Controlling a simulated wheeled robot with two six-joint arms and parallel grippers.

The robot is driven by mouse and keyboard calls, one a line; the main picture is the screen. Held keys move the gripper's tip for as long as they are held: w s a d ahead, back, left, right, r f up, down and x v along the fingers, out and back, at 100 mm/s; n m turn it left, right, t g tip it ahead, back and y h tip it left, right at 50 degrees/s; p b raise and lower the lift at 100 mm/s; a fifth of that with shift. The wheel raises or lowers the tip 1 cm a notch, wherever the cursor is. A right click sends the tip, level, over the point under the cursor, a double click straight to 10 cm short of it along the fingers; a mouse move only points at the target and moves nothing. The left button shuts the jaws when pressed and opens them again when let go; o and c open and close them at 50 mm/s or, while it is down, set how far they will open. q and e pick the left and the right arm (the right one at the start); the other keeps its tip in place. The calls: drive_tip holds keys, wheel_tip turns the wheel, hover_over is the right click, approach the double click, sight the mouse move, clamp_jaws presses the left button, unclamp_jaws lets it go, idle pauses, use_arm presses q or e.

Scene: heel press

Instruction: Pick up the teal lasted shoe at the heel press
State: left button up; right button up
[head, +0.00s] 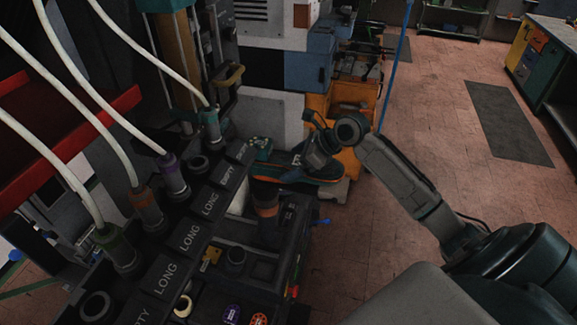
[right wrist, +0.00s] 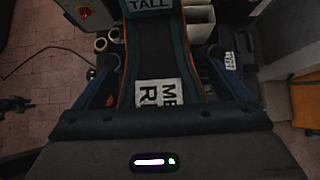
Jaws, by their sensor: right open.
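A long dark teal piece with orange edging, which looks like the lasted shoe (head: 322,180), lies beyond the dark rack in the head view. In the right wrist view the same teal piece (right wrist: 155,52) runs up the middle, with a white label reading "TALL" at the top and another, partly cut off, lower down. My right gripper (head: 298,168) is at this piece. Its two fingers stand open, one on each side of it, in the right wrist view (right wrist: 160,72). I cannot tell whether they touch it. My left gripper is not in view.
A dark rack (head: 178,262) with labels reading "LONG" and "EMPTY" and coloured cylinders with white hoses fills the left. An orange bin (head: 350,98) stands just behind my right gripper. A blue pole (head: 397,60) rises behind.

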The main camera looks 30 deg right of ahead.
drive_tip(key=c, duration=1.2)
drive_tip(key=shift+c, duration=1.3)
drive_tip(key=shift+w+r, duration=0.1)
drive_tip(key=shift+r, duration=0.05)
